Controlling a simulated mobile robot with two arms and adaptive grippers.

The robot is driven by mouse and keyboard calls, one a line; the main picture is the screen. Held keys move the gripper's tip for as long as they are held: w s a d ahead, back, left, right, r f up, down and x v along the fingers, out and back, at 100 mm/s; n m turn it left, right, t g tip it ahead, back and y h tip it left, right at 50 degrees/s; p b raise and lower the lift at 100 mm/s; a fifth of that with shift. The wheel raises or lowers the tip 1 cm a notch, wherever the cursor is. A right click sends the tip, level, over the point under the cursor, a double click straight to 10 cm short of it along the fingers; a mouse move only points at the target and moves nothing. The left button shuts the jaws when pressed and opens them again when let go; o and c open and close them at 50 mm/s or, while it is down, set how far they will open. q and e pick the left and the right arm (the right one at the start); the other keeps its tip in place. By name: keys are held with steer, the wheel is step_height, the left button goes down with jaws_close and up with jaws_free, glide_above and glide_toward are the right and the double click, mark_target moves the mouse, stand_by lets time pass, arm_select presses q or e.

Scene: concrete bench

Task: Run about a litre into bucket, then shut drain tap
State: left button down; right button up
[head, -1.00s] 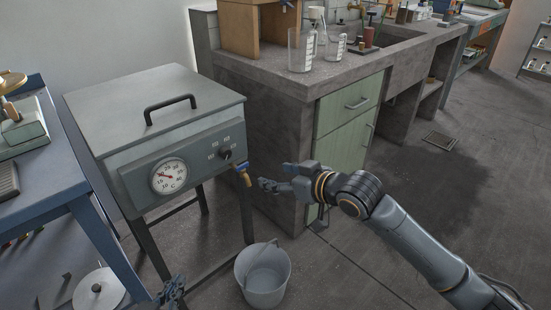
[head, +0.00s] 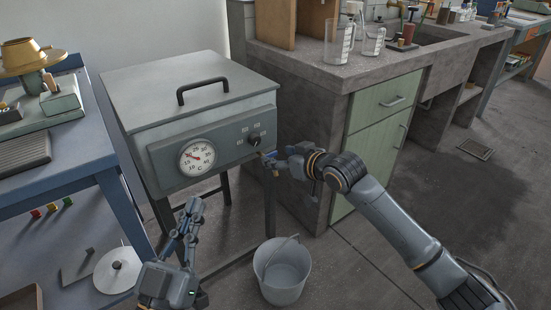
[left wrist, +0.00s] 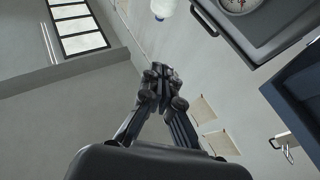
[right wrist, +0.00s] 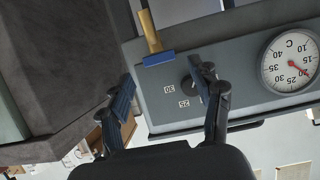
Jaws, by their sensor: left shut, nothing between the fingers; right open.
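The drain tap has a brass spout (right wrist: 151,35) and a blue handle (right wrist: 158,58) that lies crosswise to the spout in the right wrist view. In the head view the tap (head: 268,157) sits at the lower right of the tank front (head: 210,150), partly hidden by my right gripper. My right gripper (head: 284,158) is open, its fingertips close to the tap; contact cannot be told. The grey bucket (head: 284,275) stands upright on the floor roughly below the tap; no water is visible in it. My left gripper (head: 191,208) is shut and empty before the tank.
The tank has a dial thermometer (head: 197,158), a black knob (head: 254,140) and a lid handle (head: 202,88). A blue bench (head: 60,185) stands at left. The concrete bench (head: 300,95) with glass beakers (head: 339,42) is close to the right. Open floor lies right of the bucket.

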mark_target(270, 155)
arm_select(q)
steer(key=shift+s+r+t+h+b, duration=0.2)
steer(key=shift+s+r+t, duration=0.4)
steer(key=shift+r, duration=0.25)
steer(key=shift+s+r+t+h+b, duration=0.15)
steer(key=shift+s+r+t, duration=0.35)
steer(key=shift+r+t, duration=0.3)
arm_select(e)
steer(key=shift+x, duration=1.35)
